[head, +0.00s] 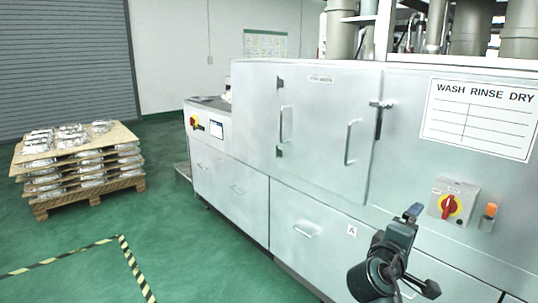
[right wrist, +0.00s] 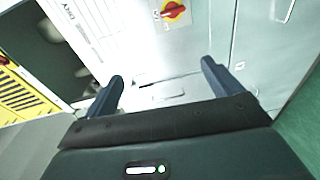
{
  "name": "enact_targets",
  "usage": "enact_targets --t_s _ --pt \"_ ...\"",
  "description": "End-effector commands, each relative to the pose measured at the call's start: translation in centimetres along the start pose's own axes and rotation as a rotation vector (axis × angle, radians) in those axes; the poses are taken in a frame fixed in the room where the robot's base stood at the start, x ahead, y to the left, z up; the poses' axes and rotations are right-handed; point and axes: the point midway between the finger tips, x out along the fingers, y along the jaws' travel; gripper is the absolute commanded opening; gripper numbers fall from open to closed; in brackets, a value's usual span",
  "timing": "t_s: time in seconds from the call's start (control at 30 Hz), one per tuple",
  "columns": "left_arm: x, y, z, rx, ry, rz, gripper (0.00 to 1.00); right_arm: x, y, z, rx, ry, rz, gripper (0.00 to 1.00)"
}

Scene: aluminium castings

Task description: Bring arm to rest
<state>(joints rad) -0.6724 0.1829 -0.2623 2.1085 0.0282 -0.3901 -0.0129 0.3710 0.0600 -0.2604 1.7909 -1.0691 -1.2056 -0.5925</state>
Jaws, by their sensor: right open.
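My right arm comes into the head view at the lower right, in front of the washer cabinet. Its right gripper (head: 414,211) is seen small there, with a dark blue finger pointing up. In the right wrist view the right gripper (right wrist: 162,75) shows two dark blue fingers wide apart with nothing between them. Beyond the fingers are the pale cabinet panels. My left arm and left gripper are not in view.
A grey washer cabinet (head: 225,190) fills the right, with a closed door (head: 328,130) and a red rotary switch (head: 451,207). A pallet (head: 68,204) stacked with castings stands left. Green floor (head: 190,240) between is clear, with striped tape (head: 134,262).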

Motion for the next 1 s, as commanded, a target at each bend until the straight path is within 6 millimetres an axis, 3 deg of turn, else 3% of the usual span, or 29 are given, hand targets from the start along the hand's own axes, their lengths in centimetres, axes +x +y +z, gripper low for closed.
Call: enact_targets --t_s 0.03,0.17,0.27,0.37,0.5,0.6,0.73,0.83,1.0 --pt "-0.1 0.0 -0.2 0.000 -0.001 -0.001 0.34 -0.5 -2.3 0.0 0.011 0.046 -0.045 0.91" --pt "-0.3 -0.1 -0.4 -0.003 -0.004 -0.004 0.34 -2.4 -7.9 -0.2 0.080 0.172 -0.172 0.91" --pt "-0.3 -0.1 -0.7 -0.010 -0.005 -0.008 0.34 -4.9 -12.8 0.0 0.160 0.269 -0.300 0.91" --pt "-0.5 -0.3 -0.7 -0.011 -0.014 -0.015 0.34 -8.8 -18.0 0.9 0.284 0.361 -0.469 0.91" --pt "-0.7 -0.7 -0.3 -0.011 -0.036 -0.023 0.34 -16.4 -24.0 3.5 0.535 0.437 -0.748 0.91" --pt "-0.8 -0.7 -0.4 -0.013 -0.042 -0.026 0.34 -21.3 -26.2 5.5 0.724 0.434 -0.918 0.91" --pt "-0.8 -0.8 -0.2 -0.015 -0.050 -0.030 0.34 -25.6 -27.1 7.6 0.917 0.396 -1.062 0.91" --pt "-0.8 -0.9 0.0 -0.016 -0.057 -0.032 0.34 -27.3 -27.3 8.5 1.005 0.370 -1.118 0.91" --pt "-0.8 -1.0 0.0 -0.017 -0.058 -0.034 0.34 -27.9 -27.3 8.8 1.037 0.360 -1.136 0.91"
